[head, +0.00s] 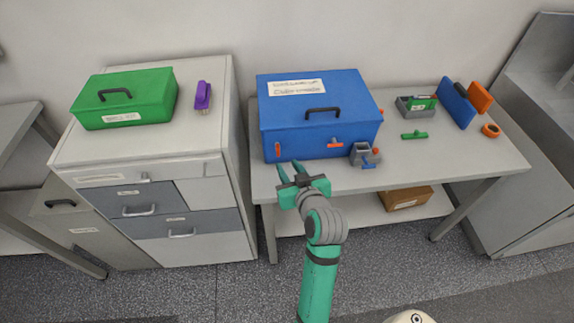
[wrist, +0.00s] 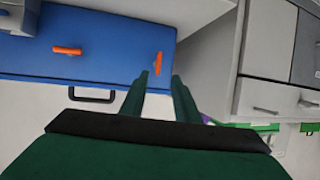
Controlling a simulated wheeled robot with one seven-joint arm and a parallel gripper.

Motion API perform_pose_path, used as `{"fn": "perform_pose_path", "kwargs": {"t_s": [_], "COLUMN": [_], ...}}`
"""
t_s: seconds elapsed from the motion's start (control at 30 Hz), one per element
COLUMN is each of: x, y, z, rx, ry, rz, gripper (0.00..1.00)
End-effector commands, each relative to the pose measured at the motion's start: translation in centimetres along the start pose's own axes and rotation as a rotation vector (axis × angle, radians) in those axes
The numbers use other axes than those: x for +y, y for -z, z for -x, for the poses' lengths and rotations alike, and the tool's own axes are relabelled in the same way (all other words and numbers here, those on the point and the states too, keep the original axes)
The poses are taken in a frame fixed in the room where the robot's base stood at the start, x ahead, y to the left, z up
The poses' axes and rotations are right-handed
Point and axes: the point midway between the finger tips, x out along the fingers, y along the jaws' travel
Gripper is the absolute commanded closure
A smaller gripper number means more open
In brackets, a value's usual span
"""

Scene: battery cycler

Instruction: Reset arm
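My arm reaches up from the bottom of the head view, and my green gripper (head: 288,170) is in front of the blue box's lower left corner. In the wrist view the two dark green fingers (wrist: 160,82) stand apart with nothing between them. The blue box (head: 318,112) is on the grey table and has a black handle, a white label and orange latches. Its left orange latch (head: 278,150) is close to my fingertips in the head view; in the wrist view this latch (wrist: 158,63) is just beyond them. Whether they touch is unclear.
A grey holder (head: 414,109), a green piece (head: 414,135) and upright blue and orange panels are further right. A green case (head: 125,98) and purple brush (head: 202,95) are on the left cabinet (head: 218,140).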

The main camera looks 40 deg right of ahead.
Motion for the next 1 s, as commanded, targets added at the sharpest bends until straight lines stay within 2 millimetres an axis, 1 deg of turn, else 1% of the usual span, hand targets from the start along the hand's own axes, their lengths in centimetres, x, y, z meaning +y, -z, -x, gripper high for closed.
{"fn": "perform_pose_path", "kwargs": {"t_s": [0.47, 0.57, 0.67, 0.77, 0.87, 1.0], "x": [0.0, -0.4, -1.6, -3.2, -5.2, -7.6], "y": [0.0, -0.6, -2.4, -4.9, -7.5, -11.0], "z": [0.0, 0.0, 0.1, 0.5, 1.4, 3.1], "rx": [0.000, -0.002, -0.007, -0.009, -0.005, 0.003], "ry": [0.000, 0.000, 0.001, -0.001, 0.000, 0.005], "rz": [0.000, 0.000, 0.002, 0.004, 0.012, 0.026], "gripper": [0.71, 0.71, 0.71, 0.71, 0.71, 0.71]}}
